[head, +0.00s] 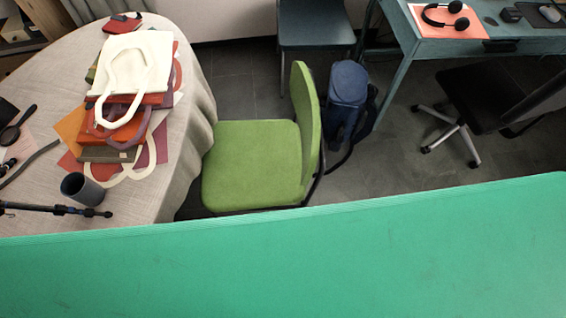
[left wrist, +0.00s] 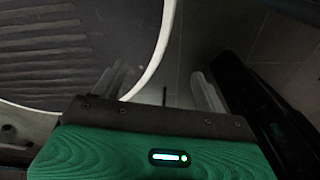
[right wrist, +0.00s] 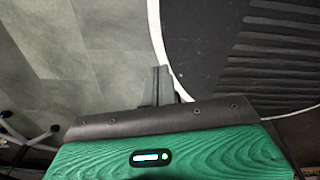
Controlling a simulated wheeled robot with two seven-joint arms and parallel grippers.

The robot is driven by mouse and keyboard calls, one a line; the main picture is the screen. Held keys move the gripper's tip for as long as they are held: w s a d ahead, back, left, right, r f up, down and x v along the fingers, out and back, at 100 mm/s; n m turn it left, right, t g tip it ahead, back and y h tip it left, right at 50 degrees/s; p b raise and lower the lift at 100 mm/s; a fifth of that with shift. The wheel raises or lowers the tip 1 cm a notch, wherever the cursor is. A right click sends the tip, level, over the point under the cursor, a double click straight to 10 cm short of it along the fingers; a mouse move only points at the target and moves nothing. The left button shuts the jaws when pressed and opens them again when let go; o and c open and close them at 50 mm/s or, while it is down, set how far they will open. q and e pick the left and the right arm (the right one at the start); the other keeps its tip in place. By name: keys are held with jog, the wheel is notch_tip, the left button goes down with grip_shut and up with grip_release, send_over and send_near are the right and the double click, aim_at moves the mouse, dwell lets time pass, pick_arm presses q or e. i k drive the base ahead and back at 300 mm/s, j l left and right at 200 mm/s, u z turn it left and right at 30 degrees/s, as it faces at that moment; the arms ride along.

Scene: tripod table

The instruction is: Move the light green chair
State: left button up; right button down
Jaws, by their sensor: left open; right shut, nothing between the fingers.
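The light green chair (head: 252,165) stands in the middle of the head view, its seat beside the round table's cloth edge. Its backrest (head: 308,130) is on the right side of the seat, and its legs are mostly hidden. Neither gripper shows in the head view. In the left wrist view my left gripper (left wrist: 160,90) is open with nothing between its fingers, above grey floor. In the right wrist view my right gripper (right wrist: 159,84) is shut and empty, with grey tiled floor to its left. The chair is in neither wrist view.
The round table (head: 50,95) with a beige cloth holds stacked bags (head: 130,65) and a dark cup (head: 82,188). A blue backpack (head: 347,90) stands behind the chair's backrest. A dark chair (head: 315,25), a teal desk (head: 400,28) and a black office chair (head: 475,100) are beyond. Grey floor (head: 400,165) is free at right.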

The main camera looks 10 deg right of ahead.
aim_at(250, 165)
jog(key=l+u, duration=0.3)
jog(key=l, duration=0.25)
jog(key=l+u, duration=0.25)
jog(key=l, duration=0.25)
jog(key=k+l+u, duration=0.15)
jog(key=l+u, duration=0.15)
jog(key=l, duration=0.2)
jog(key=k+l+u, duration=0.15)
jog(key=l+u, duration=0.15)
jog(key=l, duration=0.25)
